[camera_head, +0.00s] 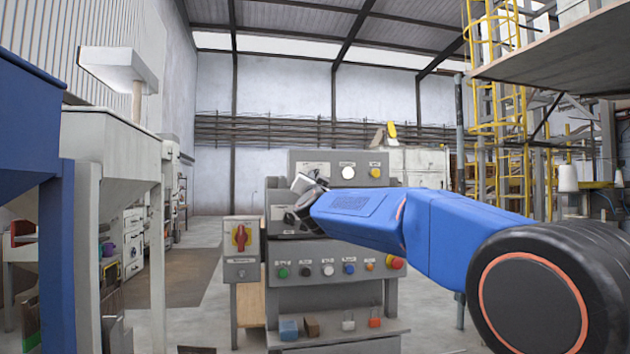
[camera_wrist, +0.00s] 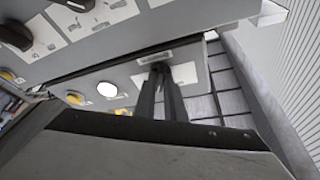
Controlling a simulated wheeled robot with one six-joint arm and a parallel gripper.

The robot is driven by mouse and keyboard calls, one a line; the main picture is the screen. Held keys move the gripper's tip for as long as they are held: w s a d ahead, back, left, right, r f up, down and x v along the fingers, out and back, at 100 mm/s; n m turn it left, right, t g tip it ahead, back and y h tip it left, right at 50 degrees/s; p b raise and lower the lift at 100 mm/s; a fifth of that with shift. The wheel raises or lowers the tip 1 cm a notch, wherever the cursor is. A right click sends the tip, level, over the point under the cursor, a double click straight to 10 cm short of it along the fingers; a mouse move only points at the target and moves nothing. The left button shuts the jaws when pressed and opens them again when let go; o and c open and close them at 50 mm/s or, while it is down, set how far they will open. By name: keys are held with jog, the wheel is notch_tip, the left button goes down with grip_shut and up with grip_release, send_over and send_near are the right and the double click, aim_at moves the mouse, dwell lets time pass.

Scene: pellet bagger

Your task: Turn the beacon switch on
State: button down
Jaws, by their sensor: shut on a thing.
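The grey control console (camera_head: 337,250) stands ahead, with an upright upper panel (camera_wrist: 135,75). On that panel's left part my gripper (camera_head: 313,182) reaches a small dark switch, which I take for the beacon switch. In the wrist view the two dark fingers of my gripper (camera_wrist: 162,72) are close together on it, in front of a pale plate under a small label. The switch is mostly hidden by the fingers, so its position cannot be read. The label is too small to read. A white lamp (camera_head: 348,172) and a yellow knob (camera_head: 375,172) sit beside it.
Below are a row of coloured buttons (camera_head: 328,270) and a red mushroom button (camera_head: 397,262). A red rotary switch box (camera_head: 240,240) stands at left. A low shelf (camera_head: 340,337) holds small blocks. A blue and grey hopper frame (camera_head: 110,150) stands at far left.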

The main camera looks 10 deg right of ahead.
jog(key=shift+m, duration=0.4)
jog(key=c, duration=1.8)
grip_release()
jog(key=shift+s, duration=0.1)
jog(key=v, duration=1.7)
jog(key=shift+s+a, duration=0.1)
jog(key=shift+a, duration=0.1)
